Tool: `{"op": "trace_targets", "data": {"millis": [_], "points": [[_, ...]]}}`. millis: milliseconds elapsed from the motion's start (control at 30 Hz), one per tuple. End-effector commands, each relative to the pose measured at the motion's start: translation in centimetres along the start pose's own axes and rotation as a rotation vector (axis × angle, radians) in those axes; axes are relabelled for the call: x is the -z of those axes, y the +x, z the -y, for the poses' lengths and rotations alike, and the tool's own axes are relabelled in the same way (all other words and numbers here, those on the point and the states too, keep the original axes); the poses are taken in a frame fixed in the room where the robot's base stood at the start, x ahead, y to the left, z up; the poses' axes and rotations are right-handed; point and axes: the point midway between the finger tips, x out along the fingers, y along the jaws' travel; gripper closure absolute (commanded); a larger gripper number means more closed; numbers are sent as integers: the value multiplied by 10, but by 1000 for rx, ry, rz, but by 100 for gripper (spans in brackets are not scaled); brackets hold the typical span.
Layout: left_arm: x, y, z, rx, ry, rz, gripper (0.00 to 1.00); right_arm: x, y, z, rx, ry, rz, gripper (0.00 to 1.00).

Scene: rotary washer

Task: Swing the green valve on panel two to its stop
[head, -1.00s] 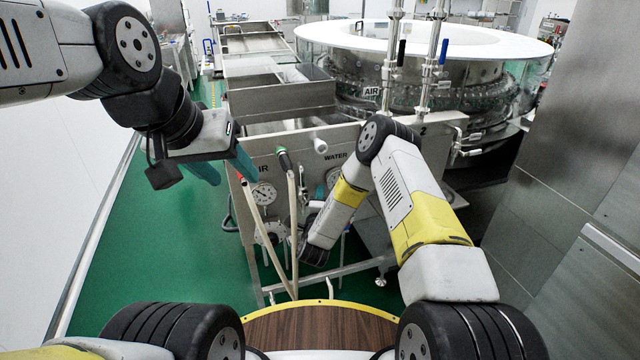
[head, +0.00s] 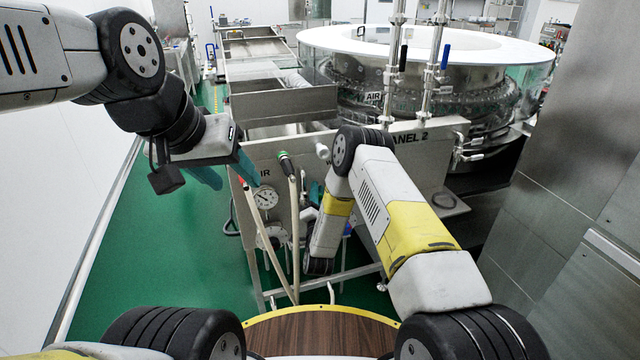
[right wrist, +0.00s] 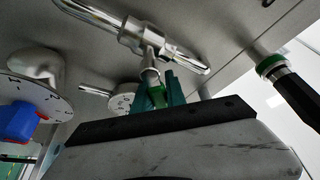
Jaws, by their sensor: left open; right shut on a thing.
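Panel two (head: 437,178) is the grey metal panel ahead, its "PANEL 2" label partly covered by my right arm. In the right wrist view, the green valve (right wrist: 157,97) shows as a small green piece between the teal fingers of my right gripper (right wrist: 168,92). The gripper is shut on it, just below a bare metal valve body with a long lever (right wrist: 140,35). In the head view my right arm hides the valve and most of that gripper.
In the right wrist view, a blue handle (right wrist: 20,121) is at left and a black hose end (right wrist: 296,92) at right. The green floor (head: 150,250) at left is clear.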

Motion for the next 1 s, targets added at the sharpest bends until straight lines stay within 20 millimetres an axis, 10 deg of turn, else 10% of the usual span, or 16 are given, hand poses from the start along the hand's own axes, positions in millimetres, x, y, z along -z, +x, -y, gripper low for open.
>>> {"op": "trace_targets", "data": {"millis": [1000], "points": [[0, 0, 0, 0, 0, 0, 50, -16, -8, 36, 298, -720, 8, 100]]}}
